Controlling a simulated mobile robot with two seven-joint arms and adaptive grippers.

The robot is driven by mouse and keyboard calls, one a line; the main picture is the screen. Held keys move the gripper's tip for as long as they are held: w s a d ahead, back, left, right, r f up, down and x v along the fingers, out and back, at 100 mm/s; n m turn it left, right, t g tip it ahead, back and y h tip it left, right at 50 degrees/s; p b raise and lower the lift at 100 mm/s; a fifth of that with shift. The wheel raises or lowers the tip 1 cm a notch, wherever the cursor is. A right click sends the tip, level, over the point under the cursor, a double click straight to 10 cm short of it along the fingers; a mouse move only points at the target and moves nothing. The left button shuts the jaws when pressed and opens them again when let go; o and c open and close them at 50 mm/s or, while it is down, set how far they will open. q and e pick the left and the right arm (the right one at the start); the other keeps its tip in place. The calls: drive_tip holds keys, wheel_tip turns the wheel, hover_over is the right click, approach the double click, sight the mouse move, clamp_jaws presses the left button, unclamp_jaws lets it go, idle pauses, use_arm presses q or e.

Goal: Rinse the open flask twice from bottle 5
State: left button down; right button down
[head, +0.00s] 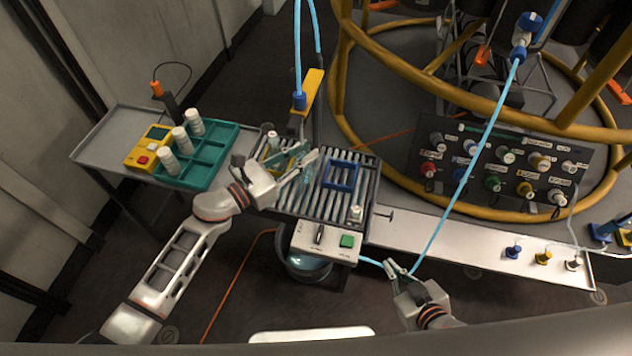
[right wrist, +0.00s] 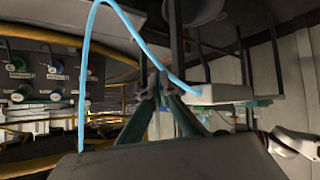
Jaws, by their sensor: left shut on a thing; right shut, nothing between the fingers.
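My left gripper (head: 300,163) reaches in from the left over the slatted grating. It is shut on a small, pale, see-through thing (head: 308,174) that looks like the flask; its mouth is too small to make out. My right gripper (head: 401,272) is shut at the lower middle, in front of the bench. Its fingertips show in the right wrist view (right wrist: 158,88) with the blue hose (right wrist: 103,12) passing close by. In the head view the hose (head: 462,185) hangs from a blue fitting (head: 519,52) at the upper right. I cannot tell which bottle is number 5.
A green tray (head: 203,179) with several white bottles (head: 181,140) and a yellow box (head: 148,147) stand on the left side table. A blue square frame (head: 341,176) lies on the grating (head: 322,205). A yellow-railed frame (head: 440,88) and labelled panel (head: 468,176) fill the right.

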drive_tip(key=w+a+r+n+g, duration=0.1)
drive_tip(key=w+a+r+n, duration=0.4)
drive_tip(key=r, duration=0.3)
wheel_tip(320, 180, up, 9)
drive_tip(key=n+g+y, duration=0.1)
drive_tip(key=n, duration=0.3)
hover_over(344, 235)
drive_tip(key=s+d, duration=0.1)
drive_tip(key=s, duration=0.1)
drive_tip(key=shift+r, duration=0.2)
drive_tip(key=shift+f, duration=0.1)
drive_tip(key=shift+f, duration=4.35)
drive_tip(key=shift+f, duration=0.1)
drive_tip(key=shift+f, duration=0.3)
drive_tip(key=shift+s+f, duration=0.1)
drive_tip(key=shift+f, duration=0.4)
